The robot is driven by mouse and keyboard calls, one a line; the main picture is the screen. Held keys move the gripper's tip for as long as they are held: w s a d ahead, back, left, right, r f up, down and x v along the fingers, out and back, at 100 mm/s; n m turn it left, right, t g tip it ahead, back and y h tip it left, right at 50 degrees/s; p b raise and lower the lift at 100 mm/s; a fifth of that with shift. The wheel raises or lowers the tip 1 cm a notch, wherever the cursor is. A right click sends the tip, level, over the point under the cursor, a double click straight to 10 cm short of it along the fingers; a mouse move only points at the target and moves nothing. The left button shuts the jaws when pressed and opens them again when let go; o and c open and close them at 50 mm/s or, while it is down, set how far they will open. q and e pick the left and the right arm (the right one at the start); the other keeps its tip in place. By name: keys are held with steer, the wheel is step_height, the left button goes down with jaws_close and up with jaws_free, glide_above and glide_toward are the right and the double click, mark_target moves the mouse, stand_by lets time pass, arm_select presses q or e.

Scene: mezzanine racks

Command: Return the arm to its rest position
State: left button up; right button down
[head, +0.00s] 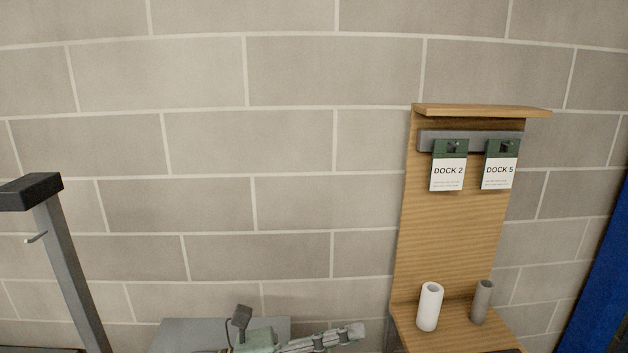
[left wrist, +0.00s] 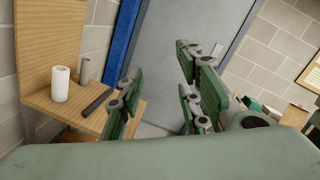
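My left gripper (head: 345,334) shows at the bottom edge of the head view, pointing right toward the wooden stand and apart from it. In the left wrist view its green fingers (left wrist: 160,98) are spread apart with nothing between them. My right gripper is in neither view.
The wooden stand (head: 440,240) has two hanging cards, DOCK 2 (head: 448,172) and DOCK 5 (head: 499,171). A white cylinder (head: 429,307) and a grey one (head: 481,302) stand on its shelf. A dark bar (left wrist: 97,102) lies there. A grey post (head: 70,270) stands left.

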arm_select(q)
steer(key=w+a+r+n+t+y, duration=0.2)
steer(key=w+a+n+t+y, duration=0.15)
steer(key=a+n+t, duration=0.6)
steer(key=w+a+r+n+t+y, duration=0.1)
steer(key=w+a+n+t+y, duration=0.35)
steer(key=n, duration=0.95)
steer(key=s+a+f+n+g+y, duration=0.2)
steer(key=s+a+f+n+y, duration=0.1)
steer(key=a+f+n+y, duration=0.5)
steer(key=s+a+f+n+g+y, duration=0.2)
steer(key=s+a+f+n+y, duration=0.15)
steer(key=f+n, duration=0.5)
steer(key=s+f+n+g+h, duration=0.15)
steer(key=s+f+g, duration=0.35)
steer(key=s+f, duration=0.5)
steer(key=s+f+n+g, duration=0.3)
steer(key=s+f+g, duration=0.35)
steer(key=s, duration=0.55)
step_height(320, 180, down, 26)
steer(key=s, duration=0.1)
steer(key=s+a+f+m+g, duration=0.1)
steer(key=s+a+f, duration=0.1)
steer(key=s+f, duration=1.4)
steer(key=shift+s+a+g+y, duration=0.2)
steer(key=shift+s+g+y, duration=0.15)
steer(key=shift+s, duration=0.25)
